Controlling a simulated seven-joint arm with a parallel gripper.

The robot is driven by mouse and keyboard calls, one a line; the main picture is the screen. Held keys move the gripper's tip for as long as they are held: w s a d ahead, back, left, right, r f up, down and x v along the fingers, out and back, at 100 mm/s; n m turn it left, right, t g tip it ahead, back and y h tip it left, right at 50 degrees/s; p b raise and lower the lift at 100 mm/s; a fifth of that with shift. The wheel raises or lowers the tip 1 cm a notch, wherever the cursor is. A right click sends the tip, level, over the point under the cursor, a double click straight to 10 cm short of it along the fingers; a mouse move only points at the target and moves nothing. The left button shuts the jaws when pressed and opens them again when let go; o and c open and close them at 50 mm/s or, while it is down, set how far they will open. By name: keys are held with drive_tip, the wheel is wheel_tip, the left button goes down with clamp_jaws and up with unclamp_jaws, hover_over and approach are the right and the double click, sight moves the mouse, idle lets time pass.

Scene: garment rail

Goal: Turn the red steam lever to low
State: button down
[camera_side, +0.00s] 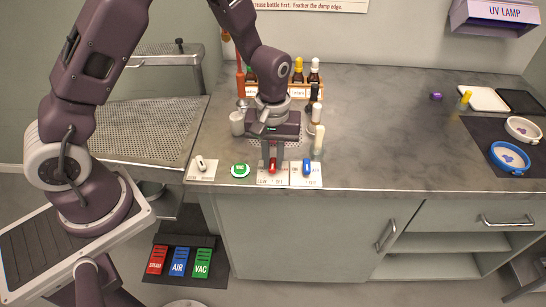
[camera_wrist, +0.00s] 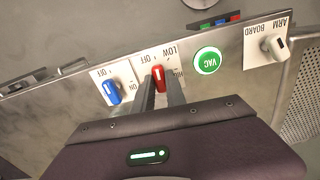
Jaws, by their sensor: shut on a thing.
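The red steam lever (camera_side: 272,168) sits on a white label plate at the counter's front edge. In the wrist view the picture is upside down, and the lever (camera_wrist: 158,74) shows at the fingertips, with LOW, OFF and a partly hidden third word on its plate (camera_wrist: 170,58). My gripper (camera_side: 272,157) reaches down to the lever from behind and above. In the wrist view its two fingers (camera_wrist: 160,88) stand on either side of the lever, shut on it. The fingers hide part of the plate, so I cannot tell exactly which mark the lever points to.
A blue lever (camera_side: 306,168) is close beside the red one, on the right in the side view. A green VAC button (camera_side: 240,171) and a white arm board switch (camera_side: 200,164) are to the left. Bottles (camera_side: 314,75) stand behind my gripper. The counter's middle right is clear.

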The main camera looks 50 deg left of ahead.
sight(273, 163)
drive_tip(key=m, duration=0.4)
drive_tip(key=shift+m, duration=2.1)
drive_tip(key=c, duration=1.4)
unclamp_jaws()
drive_tip(key=shift+o, duration=0.2)
wheel_tip(273, 163, up, 7)
drive_tip(key=shift+r, duration=0.1)
